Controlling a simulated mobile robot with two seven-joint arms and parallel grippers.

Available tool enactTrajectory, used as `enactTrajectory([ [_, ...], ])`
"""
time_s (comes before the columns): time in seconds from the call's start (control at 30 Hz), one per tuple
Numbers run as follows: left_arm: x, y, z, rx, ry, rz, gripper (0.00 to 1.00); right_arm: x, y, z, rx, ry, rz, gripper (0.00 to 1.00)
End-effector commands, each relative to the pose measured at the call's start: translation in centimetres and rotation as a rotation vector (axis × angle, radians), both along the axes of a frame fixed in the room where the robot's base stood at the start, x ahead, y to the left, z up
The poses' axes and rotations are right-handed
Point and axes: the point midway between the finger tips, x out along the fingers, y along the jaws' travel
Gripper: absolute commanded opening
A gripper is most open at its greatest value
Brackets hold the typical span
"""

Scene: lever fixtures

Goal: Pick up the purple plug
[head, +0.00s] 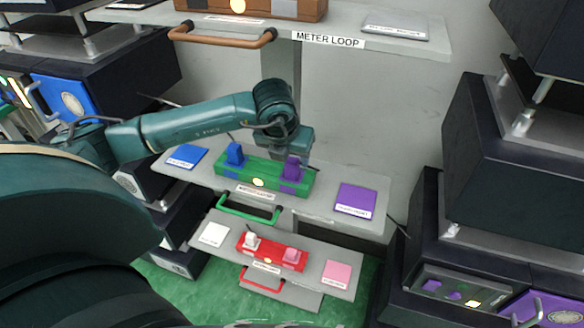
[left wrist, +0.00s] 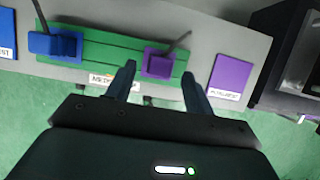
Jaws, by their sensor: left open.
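The purple plug (head: 292,168) stands in the right part of the green fixture (head: 229,182) on the middle shelf. In the left wrist view the purple plug (left wrist: 158,63) lies between the fingertips of my left gripper (left wrist: 157,72), with a gap on both sides. The left gripper is open and empty. In the head view its fingers (head: 297,158) are at the plug and partly hidden by the wrist. A blue plug (head: 235,154) stands in the left part of the same fixture and also shows in the left wrist view (left wrist: 55,44). My right gripper is not in view.
A blue pad (head: 186,156) lies left of the fixture and a purple pad (head: 355,200) lies right of it. A green handle (head: 248,213) sticks out in front. A lower shelf holds a red fixture (head: 270,252). An upper shelf (head: 430,45) hangs above. Dark cabinets stand on both sides.

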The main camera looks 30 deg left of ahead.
Motion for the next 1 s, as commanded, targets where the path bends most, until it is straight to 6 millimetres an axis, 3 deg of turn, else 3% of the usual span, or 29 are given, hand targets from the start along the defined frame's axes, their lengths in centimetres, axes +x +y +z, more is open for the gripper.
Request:
enactTrajectory([
  [0.2, 0.8, 0.2, -2.1, -0.001, 0.001, 0.000, 0.53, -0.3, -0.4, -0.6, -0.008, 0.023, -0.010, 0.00],
  [0.43, 0.9, 0.2, -2.2, -0.001, 0.000, -0.002, 0.53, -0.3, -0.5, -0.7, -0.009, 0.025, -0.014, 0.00],
  [1.0, 0.9, 0.2, -2.1, -0.002, 0.000, -0.001, 0.06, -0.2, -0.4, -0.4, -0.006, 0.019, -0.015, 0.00],
])
